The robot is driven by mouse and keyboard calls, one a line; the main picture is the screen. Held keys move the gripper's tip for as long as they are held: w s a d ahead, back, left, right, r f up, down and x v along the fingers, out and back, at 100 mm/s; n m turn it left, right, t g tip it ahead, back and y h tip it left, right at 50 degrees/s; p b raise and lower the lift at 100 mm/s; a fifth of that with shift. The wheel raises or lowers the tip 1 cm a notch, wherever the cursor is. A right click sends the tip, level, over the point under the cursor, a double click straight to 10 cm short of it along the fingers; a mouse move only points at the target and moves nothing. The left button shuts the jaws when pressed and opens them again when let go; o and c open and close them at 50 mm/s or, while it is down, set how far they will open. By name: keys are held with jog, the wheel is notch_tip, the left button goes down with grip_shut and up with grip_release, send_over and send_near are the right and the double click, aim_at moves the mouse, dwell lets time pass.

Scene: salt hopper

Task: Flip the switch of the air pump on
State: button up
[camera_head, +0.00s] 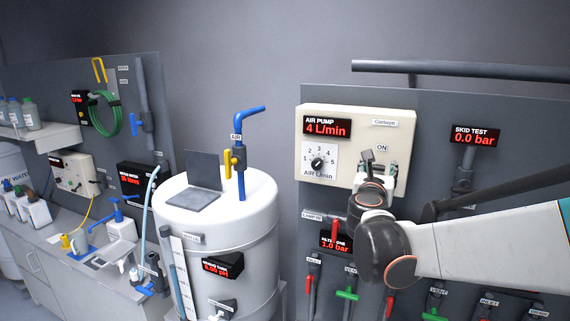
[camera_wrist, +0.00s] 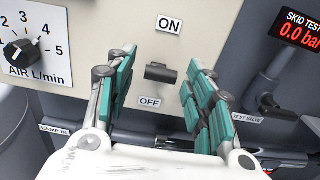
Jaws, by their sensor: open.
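The air pump (camera_head: 350,120) is a cream box on the grey panel at the right of the head view, its red display reading 4 L/min. Its dark switch (camera_wrist: 160,73) sits between the ON label (camera_wrist: 168,24) above and the OFF label (camera_wrist: 149,102) below. Whether its lever tilts up or down is unclear. My gripper (camera_wrist: 160,88) is open, with teal pads left and right of the switch in the wrist view. The fingers look apart from it. In the head view my gripper (camera_head: 378,164) is in front of the box's lower right and partly hides the switch area.
A flow dial (camera_head: 318,163) is left of the switch. Below are the lamp display (camera_head: 336,242) and several valves with red and green handles. The skid test gauge (camera_head: 475,135) is to the right. A white tank (camera_head: 220,215) with a blue pipe stands left.

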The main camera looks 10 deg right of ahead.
jog(key=shift+w+d, duration=0.4)
jog(key=shift+w, duration=0.2)
jog(key=shift+c, duration=0.3)
